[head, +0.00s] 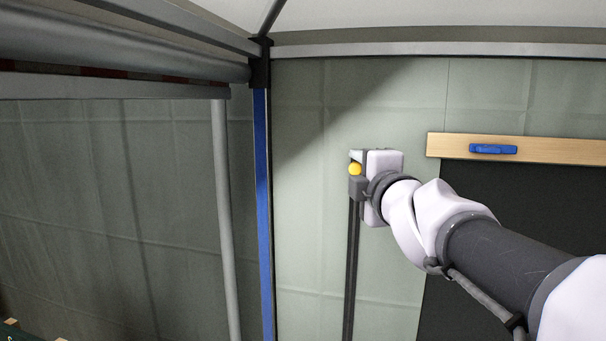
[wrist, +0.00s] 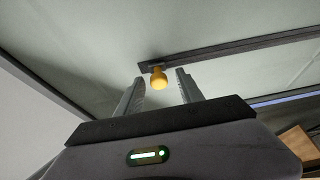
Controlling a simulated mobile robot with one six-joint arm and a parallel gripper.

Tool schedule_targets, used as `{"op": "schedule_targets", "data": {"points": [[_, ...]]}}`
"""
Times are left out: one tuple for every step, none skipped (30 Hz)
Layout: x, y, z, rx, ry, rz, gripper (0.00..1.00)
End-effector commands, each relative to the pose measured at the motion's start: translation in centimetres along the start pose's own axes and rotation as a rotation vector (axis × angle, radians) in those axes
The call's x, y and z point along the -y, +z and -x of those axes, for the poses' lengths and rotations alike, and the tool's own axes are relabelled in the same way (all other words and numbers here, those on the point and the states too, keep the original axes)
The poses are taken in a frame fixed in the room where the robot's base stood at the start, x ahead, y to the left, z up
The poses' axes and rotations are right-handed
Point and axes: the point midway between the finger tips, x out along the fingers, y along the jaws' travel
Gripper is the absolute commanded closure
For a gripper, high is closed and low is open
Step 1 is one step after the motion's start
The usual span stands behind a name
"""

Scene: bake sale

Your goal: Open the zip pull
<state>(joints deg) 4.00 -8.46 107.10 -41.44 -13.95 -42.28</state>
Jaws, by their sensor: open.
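The zip pull is a round yellow knob (head: 355,169) at the top of a dark vertical zip strip (head: 351,270) on the pale green tent wall. In the wrist view the yellow knob (wrist: 158,79) hangs from the end of the dark strip (wrist: 240,49). My gripper (head: 357,158) is at the knob in the head view. In the wrist view my gripper (wrist: 160,76) is open, with one finger on each side of the knob and a gap visible on both sides. I cannot tell exactly how deep the knob sits between the fingers.
A dark board with a wooden top rail (head: 550,149) and a blue object (head: 493,149) on it hangs to the right. A blue-faced tent post (head: 263,210) and a grey pole (head: 224,220) stand left. The wall between post and zip is clear.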

Motion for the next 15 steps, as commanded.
{"op": "schedule_targets", "data": {"points": [[-0.1, 0.0, -0.6, 0.000, 0.000, -0.001, 0.56], [0.0, 0.0, -1.0, 0.000, -0.001, -0.002, 0.56], [-0.1, 0.0, -1.3, 0.000, 0.000, -0.001, 0.56], [-0.1, 0.0, -1.4, 0.000, 0.001, -0.001, 0.56], [-0.1, 0.0, -1.6, 0.000, 0.001, -0.001, 0.56], [-0.1, 0.0, -1.8, 0.000, 0.000, -0.001, 0.56], [-0.1, 0.0, -1.8, 0.000, 0.000, -0.001, 0.56], [-0.1, 0.0, -1.9, 0.000, 0.000, -0.001, 0.56], [-0.1, 0.0, -1.9, 0.000, 0.000, -0.001, 0.56], [-0.1, 0.0, -1.9, 0.000, 0.000, -0.001, 0.56], [-0.1, 0.0, -1.9, 0.000, 0.000, -0.001, 0.56], [-0.1, 0.0, -1.8, 0.000, 0.000, -0.001, 0.56], [-0.1, 0.0, -1.8, 0.000, 0.000, -0.001, 0.56], [-0.1, 0.0, -1.8, 0.000, 0.000, -0.001, 0.58], [-0.1, 0.0, -1.8, 0.000, 0.000, -0.001, 0.66]]}}
